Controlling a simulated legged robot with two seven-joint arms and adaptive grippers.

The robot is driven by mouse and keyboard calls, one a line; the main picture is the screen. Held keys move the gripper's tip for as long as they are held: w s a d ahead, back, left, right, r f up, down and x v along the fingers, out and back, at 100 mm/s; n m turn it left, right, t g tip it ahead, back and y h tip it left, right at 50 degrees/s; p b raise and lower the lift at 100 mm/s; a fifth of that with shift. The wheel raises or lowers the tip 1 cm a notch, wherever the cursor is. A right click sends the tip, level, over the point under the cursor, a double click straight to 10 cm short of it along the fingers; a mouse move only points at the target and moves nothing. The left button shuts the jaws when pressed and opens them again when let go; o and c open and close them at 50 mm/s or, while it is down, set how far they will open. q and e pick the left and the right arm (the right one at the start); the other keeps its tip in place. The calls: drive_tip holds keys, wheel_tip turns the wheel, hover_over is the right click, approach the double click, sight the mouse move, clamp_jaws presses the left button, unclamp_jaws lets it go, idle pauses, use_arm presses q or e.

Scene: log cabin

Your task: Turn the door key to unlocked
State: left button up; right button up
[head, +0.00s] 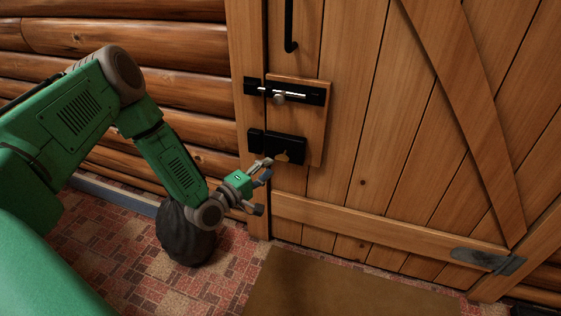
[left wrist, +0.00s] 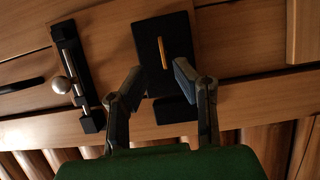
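The brass door key (left wrist: 162,52) sits in a black lock box (left wrist: 180,30) on the wooden door. In the left wrist view it is a thin upright strip, roughly in line with the long side of the lock box. In the head view the key (head: 282,157) is small at the bottom of the lock box (head: 292,145). My left gripper (head: 266,168) is just in front of and below the lock. In the left wrist view its two fingers (left wrist: 158,82) are apart with nothing between them, and the key is just beyond the tips. My right gripper is out of view.
A black slide bolt with a round knob (head: 279,98) is above the lock. A black door handle (head: 290,30) is higher up. A dark sack (head: 186,235) stands on the floor below my left arm. A brown mat (head: 340,285) lies before the door.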

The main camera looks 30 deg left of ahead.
sight(280, 157)
use_arm(q)
drive_tip(key=w, duration=0.2)
drive_tip(key=w+b, duration=0.1)
drive_tip(key=w, duration=0.2)
drive_tip(key=shift+w+d+f+b, duration=0.1)
drive_tip(key=shift+w+d+b, duration=0.2)
drive_tip(key=shift+d, duration=0.05)
drive_tip(key=shift+w+a+f, duration=0.1)
drive_tip(key=shift+w+a, duration=0.1)
drive_tip(key=shift+w, duration=0.25)
drive_tip(key=shift+d+r, duration=0.2)
drive_tip(key=shift+d, duration=0.2)
clamp_jaws()
drive_tip(key=shift+w, duration=0.1)
